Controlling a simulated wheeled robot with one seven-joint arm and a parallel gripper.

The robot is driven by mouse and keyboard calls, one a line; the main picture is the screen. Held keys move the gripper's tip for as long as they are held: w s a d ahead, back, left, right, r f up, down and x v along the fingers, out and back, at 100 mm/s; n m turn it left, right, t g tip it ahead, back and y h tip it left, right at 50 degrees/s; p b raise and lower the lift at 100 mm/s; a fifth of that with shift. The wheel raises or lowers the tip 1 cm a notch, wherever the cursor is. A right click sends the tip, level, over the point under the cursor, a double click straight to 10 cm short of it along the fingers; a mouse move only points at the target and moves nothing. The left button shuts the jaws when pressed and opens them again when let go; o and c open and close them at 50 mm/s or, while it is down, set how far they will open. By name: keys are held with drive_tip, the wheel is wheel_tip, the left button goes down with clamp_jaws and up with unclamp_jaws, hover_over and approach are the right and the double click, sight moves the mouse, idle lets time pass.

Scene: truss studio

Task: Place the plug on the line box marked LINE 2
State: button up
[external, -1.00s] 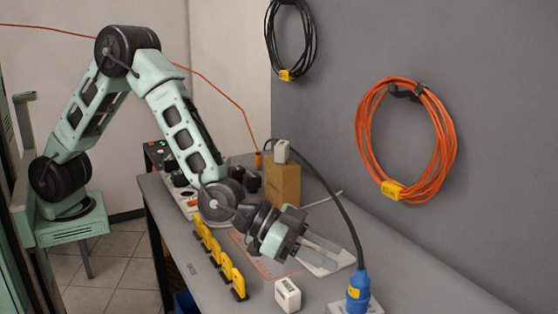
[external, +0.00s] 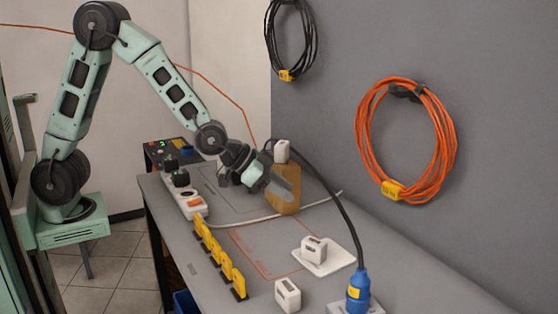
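A small white box (external: 314,246) sits on a white plate (external: 338,256). A second white box (external: 288,295) stands nearer on the bench. Their markings are too small to read, so I cannot tell which is LINE 2. A blue plug (external: 358,291) with a black cable stands on a pale base at the front right. Black plugs (external: 180,179) sit on a white power strip (external: 187,202).
A row of yellow pieces (external: 220,259) stands along the left edge. A white item (external: 282,151) tops the brown block. A pale cable (external: 318,203) crosses the bench. Orange (external: 407,140) and black cable coils (external: 290,40) hang on the grey wall.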

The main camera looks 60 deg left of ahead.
drive_tip(key=s+a+f+n+g+y, duration=0.1)
drive_tip(key=s+a+n+g+y, duration=0.3)
drive_tip(key=a, duration=1.2)
drive_tip(key=s+a+f+n+y, duration=0.1)
drive_tip(key=s+a+n, duration=0.35)
drive_tip(key=a, duration=1.15)
drive_tip(key=s+a+n+g, duration=0.2)
drive_tip(key=s+a, duration=0.3)
drive_tip(key=s, duration=0.6)
drive_tip(key=s+a+n+g, duration=0.2)
drive_tip(key=s+a, duration=0.4)
drive_tip(key=s, duration=0.6)
drive_tip(key=shift+f+n+g, duration=0.15)
drive_tip(key=shift+n+g, duration=0.2)
drive_tip(key=shift+g, duration=0.25)
